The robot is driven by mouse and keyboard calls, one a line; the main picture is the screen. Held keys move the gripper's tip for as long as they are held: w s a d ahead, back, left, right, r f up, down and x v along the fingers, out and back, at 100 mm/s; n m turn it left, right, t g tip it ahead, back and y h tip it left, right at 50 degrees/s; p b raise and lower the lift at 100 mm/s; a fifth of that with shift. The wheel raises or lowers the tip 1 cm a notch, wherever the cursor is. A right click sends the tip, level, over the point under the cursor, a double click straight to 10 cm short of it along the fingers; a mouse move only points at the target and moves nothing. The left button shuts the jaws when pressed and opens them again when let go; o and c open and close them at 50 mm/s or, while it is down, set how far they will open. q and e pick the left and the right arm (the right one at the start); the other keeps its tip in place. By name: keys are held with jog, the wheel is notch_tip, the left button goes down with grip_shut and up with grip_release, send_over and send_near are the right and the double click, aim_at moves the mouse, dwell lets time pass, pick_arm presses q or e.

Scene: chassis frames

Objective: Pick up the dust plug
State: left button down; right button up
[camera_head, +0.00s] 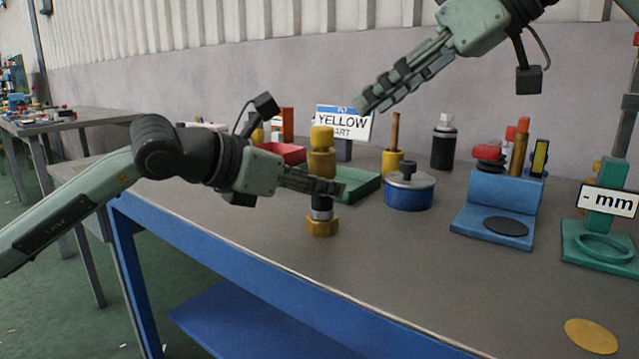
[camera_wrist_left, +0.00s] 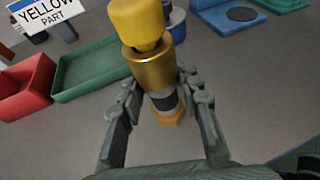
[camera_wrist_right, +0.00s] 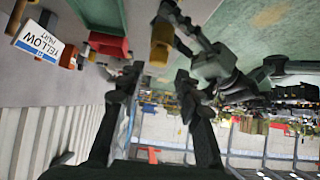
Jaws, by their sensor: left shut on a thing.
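The yellow dust plug (camera_head: 322,138) sits on top of a brass fitting (camera_head: 321,164) with a dark and silver band and a hexagonal brass foot. The plug shows close up in the left wrist view (camera_wrist_left: 137,22). My left gripper (camera_head: 335,187) is shut on the fitting below the plug, with one finger on each side (camera_wrist_left: 163,98). The fitting is upright; I cannot tell whether its foot touches the table. My right gripper (camera_head: 366,101) is open and empty in the air, above and to the right of the plug. Its fingers stand apart in the right wrist view (camera_wrist_right: 160,85).
On the table (camera_head: 400,270) behind the fitting stand a green tray (camera_head: 358,187), a red bin (camera_head: 283,152), a "YELLOW PART" sign (camera_head: 343,122) and a blue pot (camera_head: 409,192). A blue stand (camera_head: 492,220) and a green gauge (camera_head: 600,245) are at right. The front middle is clear.

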jog(key=o, duration=0.4)
jog(key=shift+w+a, duration=0.15)
jog(key=w+a+m+g+h, duration=0.1)
jog(key=a+m+h, duration=0.1)
jog(key=w+a+r+m+g+h, duration=0.1)
jog(key=w+a+h, duration=0.1)
jog(key=w+a+r+m+g+h, duration=0.1)
jog(key=w+a+m+g+h, duration=0.1)
jog(key=shift+a+r+m, duration=0.1)
jog(key=shift+r+m, duration=0.15)
jog(key=shift+m, duration=0.05)
notch_tip(320, 180, up, 4)
jog(key=s+m+h, duration=0.1)
jog(key=m+h, duration=0.1)
jog(key=m, duration=0.1)
send_over(322, 127)
jog(key=shift+g, duration=0.3)
jog(key=f, duration=0.6)
jog(key=shift+s+d+f, duration=0.2)
jog(key=shift+s+d, duration=0.15)
jog(key=shift+d, duration=0.05)
jog(key=shift+w+a+f, duration=0.1)
jog(key=shift+a+f, duration=0.05)
jog(key=shift+f, duration=0.75)
jog(key=shift+w+a+f, duration=0.1)
jog(key=shift+f, duration=0.8)
jog(key=shift+w+a+f, duration=0.1)
jog(key=shift+a+f, duration=0.05)
jog(key=shift+f, duration=0.75)
